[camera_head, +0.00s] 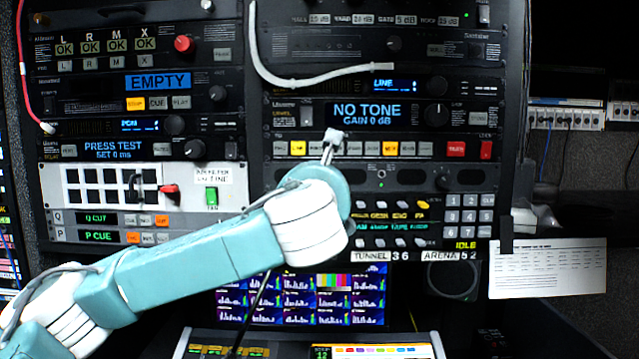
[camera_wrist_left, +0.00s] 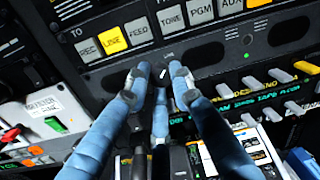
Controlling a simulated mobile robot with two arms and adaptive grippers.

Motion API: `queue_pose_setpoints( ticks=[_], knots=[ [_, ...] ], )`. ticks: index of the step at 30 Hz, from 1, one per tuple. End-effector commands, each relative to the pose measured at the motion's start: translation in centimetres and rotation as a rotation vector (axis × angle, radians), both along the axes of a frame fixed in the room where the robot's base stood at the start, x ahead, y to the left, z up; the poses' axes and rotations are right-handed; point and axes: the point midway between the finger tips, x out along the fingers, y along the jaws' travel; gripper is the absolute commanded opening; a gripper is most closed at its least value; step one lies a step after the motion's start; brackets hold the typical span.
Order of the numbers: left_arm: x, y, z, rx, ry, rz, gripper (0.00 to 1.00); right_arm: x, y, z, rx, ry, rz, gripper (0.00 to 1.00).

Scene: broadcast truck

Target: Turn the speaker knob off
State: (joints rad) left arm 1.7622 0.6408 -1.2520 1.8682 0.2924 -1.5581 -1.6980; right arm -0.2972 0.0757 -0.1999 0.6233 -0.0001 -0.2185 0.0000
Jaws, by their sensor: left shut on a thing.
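The speaker knob (camera_wrist_left: 162,73) is a small dark knob with a white mark, seen in the left wrist view on the black panel strip between dark oval speaker grilles. My left gripper (camera_wrist_left: 157,77) is shut on it, with one blue-grey finger at each side. In the head view my left gripper (camera_head: 332,147) reaches up to the right rack, and the gripper and forearm hide the knob. The white mark points up and slightly right in the wrist view. My right gripper is in neither view.
A row of buttons with a lit yellow LINE button (camera_wrist_left: 112,40) lies just above the knob. A white cable (camera_head: 300,82) hangs across the upper rack. A printed sheet (camera_head: 548,268) hangs at right.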

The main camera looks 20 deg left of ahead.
Motion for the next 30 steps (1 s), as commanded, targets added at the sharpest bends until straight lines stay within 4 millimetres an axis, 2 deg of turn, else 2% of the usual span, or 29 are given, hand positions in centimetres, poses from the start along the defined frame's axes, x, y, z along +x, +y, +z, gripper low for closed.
queue_pose_setpoints(
  ticks=[1,8,30],
  knots=[
    [0.1,0.0,-0.5,-0.019,0.000,0.000,0.00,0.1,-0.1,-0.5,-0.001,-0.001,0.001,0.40],
    [0.0,-0.1,-0.8,-0.160,-0.038,-0.001,0.00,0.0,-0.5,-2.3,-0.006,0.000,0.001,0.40],
    [0.1,-0.3,-1.0,-0.830,-0.228,0.000,0.00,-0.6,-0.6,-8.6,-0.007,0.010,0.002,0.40]
  ],
)
